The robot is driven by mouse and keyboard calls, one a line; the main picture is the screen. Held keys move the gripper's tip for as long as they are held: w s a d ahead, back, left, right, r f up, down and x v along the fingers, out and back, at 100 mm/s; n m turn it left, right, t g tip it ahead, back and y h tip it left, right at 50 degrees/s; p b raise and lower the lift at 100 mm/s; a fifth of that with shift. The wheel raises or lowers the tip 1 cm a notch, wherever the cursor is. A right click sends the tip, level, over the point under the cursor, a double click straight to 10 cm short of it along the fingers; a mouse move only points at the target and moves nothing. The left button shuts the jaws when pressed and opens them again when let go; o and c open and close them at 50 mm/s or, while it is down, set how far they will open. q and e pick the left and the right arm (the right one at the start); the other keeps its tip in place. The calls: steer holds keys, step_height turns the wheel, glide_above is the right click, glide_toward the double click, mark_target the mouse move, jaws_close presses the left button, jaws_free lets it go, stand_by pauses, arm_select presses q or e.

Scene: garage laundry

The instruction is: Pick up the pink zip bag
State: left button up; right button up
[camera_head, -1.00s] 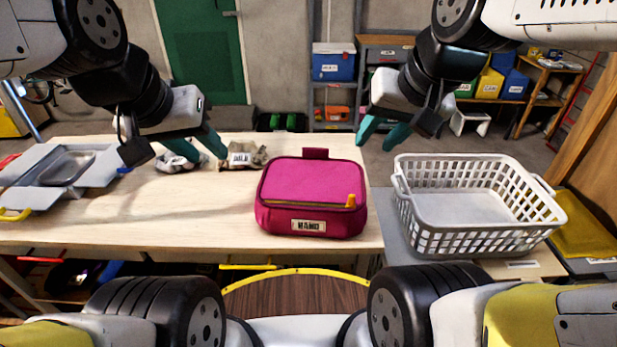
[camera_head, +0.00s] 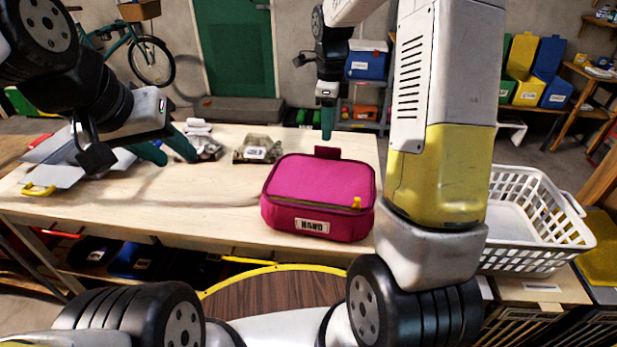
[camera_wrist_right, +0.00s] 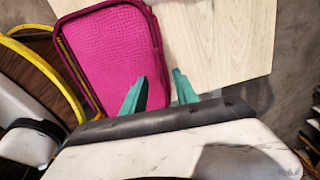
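The pink zip bag (camera_head: 318,190) sits upright on the wooden workbench (camera_head: 215,225), near its right end. A small tab (camera_head: 327,152) sticks up at its back edge, and a label is on its front. My left gripper (camera_head: 172,155) is open over the left part of the bench, apart from the bag.
A white laundry basket (camera_head: 535,262) stands right of the bench, partly hidden by my right arm. The bench's middle is clear.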

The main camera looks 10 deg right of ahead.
mark_target(328, 147)
step_height(328, 147, down, 7)
steer(key=shift+d, duration=0.1)
jaws_close()
stand_by(0.3)
stand_by(1.3)
